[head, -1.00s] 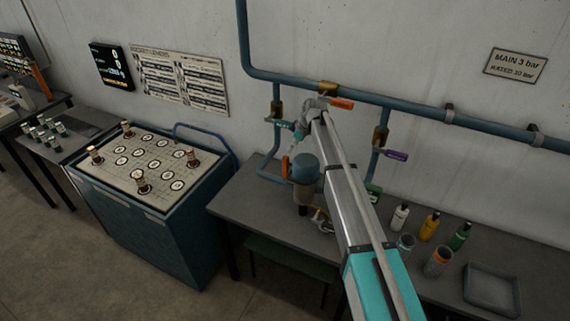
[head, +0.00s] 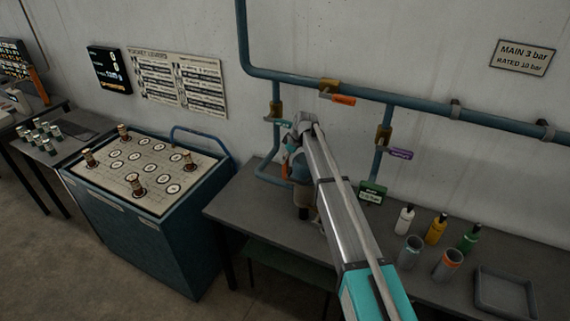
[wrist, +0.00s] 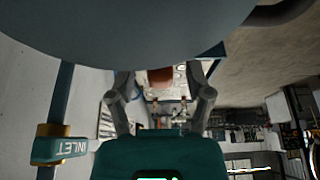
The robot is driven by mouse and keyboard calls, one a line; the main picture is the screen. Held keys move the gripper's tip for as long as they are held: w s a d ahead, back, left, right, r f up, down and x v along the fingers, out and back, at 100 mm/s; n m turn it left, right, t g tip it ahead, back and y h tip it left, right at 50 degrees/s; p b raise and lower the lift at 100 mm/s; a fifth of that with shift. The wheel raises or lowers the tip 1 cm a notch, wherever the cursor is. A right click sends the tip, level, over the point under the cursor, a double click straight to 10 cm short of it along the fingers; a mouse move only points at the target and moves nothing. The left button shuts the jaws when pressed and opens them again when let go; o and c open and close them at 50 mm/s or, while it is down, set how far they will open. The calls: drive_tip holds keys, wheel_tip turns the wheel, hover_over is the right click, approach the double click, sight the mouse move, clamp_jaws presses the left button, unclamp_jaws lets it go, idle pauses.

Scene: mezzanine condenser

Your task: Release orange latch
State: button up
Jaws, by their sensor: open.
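An orange tag-like handle (head: 343,99) hangs by a brass fitting on the blue wall pipe in the head view. I cannot tell if this is the latch the task names. My gripper (wrist: 160,84) is open in the wrist view, its two fingers apart. A red-brown piece (wrist: 160,77) shows between the fingertips; whether it is a latch or something farther off is unclear. A large blue-grey rounded body (wrist: 130,25) fills the top of the wrist view, close to the fingers. In the head view my arm hides the gripper's fingertips and part of the blue-capped vessel (head: 301,172).
A purple handle (head: 401,154) hangs right of the arm. Bottles (head: 436,228) and cups (head: 448,264) stand on the bench. A tray (head: 505,293) is at the right.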

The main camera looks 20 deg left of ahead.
drive_tip(key=shift+a+f+b, duration=0.25)
drive_tip(key=shift+f+b, duration=0.15)
drive_tip(key=shift+f, duration=0.25)
